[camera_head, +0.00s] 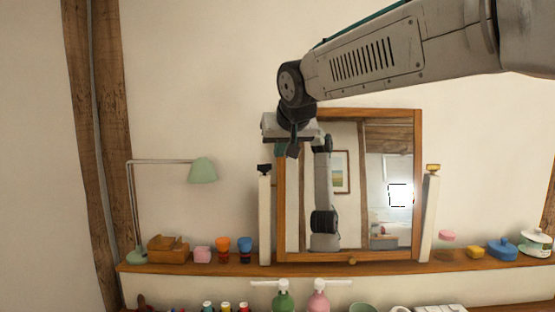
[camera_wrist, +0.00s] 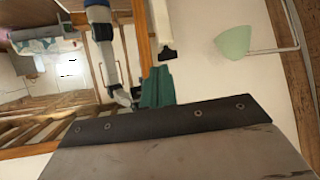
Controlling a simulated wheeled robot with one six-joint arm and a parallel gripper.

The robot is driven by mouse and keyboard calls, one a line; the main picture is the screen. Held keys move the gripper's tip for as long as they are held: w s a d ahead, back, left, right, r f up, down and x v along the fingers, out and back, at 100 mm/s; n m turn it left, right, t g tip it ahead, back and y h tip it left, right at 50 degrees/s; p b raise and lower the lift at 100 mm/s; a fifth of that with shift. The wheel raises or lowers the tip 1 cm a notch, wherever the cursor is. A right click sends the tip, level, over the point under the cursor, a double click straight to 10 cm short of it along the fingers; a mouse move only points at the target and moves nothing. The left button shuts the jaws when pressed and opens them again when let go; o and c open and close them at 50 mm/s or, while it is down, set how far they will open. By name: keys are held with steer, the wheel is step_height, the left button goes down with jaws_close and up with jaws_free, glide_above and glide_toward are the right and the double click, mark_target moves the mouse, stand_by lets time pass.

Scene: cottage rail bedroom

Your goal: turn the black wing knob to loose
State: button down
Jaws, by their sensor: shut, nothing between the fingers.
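The black wing knob (camera_head: 264,168) sits on top of the white post left of the mirror (camera_head: 282,215). In the wrist view, the black knob (camera_wrist: 167,53) shows at the post's end, close to my teal fingertips. My gripper (camera_head: 290,151) is shut and empty, up and to the right of the knob, in front of the mirror frame's upper left corner. It also shows in the wrist view (camera_wrist: 157,86). I see no clear contact between fingers and knob. The knob's exact angle is too small to tell.
A brass-coloured knob (camera_head: 433,168) tops the right post. The wooden shelf (camera_head: 200,268) holds a green lamp (camera_head: 203,170), a wooden box (camera_head: 168,250), cups and small containers. Two pump bottles stand below. The wall above the shelf's left part is clear, apart from the lamp.

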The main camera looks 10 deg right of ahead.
steer(key=c, duration=1.8)
jaws_free()
steer(key=shift+s+r, duration=0.25)
steer(key=shift+s, duration=0.05)
steer(key=o, duration=0.4)
steer(key=shift+n+g, duration=0.4)
steer(key=a+f, duration=0.1)
steer(key=w+a+f, duration=0.1)
steer(key=a+f, duration=0.1)
steer(key=shift+a, duration=0.3)
steer(key=shift+c, duration=0.2)
steer(key=m+g+h, duration=0.1)
steer(key=m+h, duration=1.1)
steer(key=m, duration=0.1)
glide_toward(264, 170)
steer(key=x, duration=0.7)
steer(key=shift+w+r, duration=0.35)
